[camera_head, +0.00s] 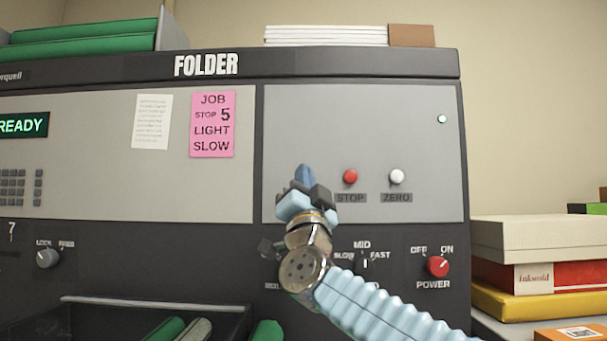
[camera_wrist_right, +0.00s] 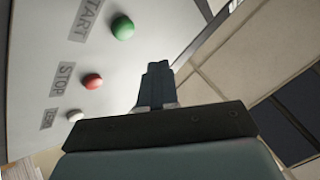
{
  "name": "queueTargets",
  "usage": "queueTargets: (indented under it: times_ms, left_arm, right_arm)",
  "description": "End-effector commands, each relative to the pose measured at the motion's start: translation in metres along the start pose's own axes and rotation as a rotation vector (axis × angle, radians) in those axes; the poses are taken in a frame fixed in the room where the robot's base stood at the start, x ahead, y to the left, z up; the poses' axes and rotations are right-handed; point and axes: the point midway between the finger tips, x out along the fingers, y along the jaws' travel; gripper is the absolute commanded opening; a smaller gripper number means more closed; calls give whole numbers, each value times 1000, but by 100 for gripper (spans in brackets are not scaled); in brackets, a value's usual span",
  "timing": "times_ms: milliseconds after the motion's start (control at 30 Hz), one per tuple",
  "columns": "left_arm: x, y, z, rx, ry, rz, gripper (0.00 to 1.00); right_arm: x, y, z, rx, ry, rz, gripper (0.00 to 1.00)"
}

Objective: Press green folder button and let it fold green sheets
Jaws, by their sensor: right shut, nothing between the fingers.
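The folder (camera_head: 360,115) is a grey and black machine whose display (camera_head: 22,125) reads READY. My right gripper (camera_head: 305,172) is shut and empty in front of its right panel, left of the red STOP button (camera_head: 350,176) and white ZERO button (camera_head: 397,176). In the head view my gripper hides the START spot. The right wrist view shows the green START button (camera_wrist_right: 122,27), with the shut fingertips (camera_wrist_right: 157,68) apart from it in the picture; I cannot tell the depth gap. Green sheets (camera_head: 165,330) lie rolled or folded in the lower tray. My left gripper is out of view.
A pink note (camera_head: 212,124) reads JOB STOP 5 LIGHT SLOW. A speed knob (camera_head: 363,263) and red power knob (camera_head: 438,266) sit below the buttons. Boxes (camera_head: 540,240) are stacked at right. Green stacks (camera_head: 85,35) and white paper (camera_head: 325,35) lie on top.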

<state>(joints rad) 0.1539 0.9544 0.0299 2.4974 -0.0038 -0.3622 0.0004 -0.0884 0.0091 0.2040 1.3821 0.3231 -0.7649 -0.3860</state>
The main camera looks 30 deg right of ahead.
Motion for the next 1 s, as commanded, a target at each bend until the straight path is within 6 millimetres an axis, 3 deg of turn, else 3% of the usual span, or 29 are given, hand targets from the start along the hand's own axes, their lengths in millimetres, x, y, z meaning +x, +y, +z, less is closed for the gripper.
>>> queueTargets:
  times_ms: [333, 1000]
  left_arm:
    - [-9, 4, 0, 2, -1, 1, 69]
    - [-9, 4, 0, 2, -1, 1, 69]
  right_arm:
    - [25, 18, 18, -1, -1, 0, 0]
    - [27, 20, 20, 0, 0, -1, 0]
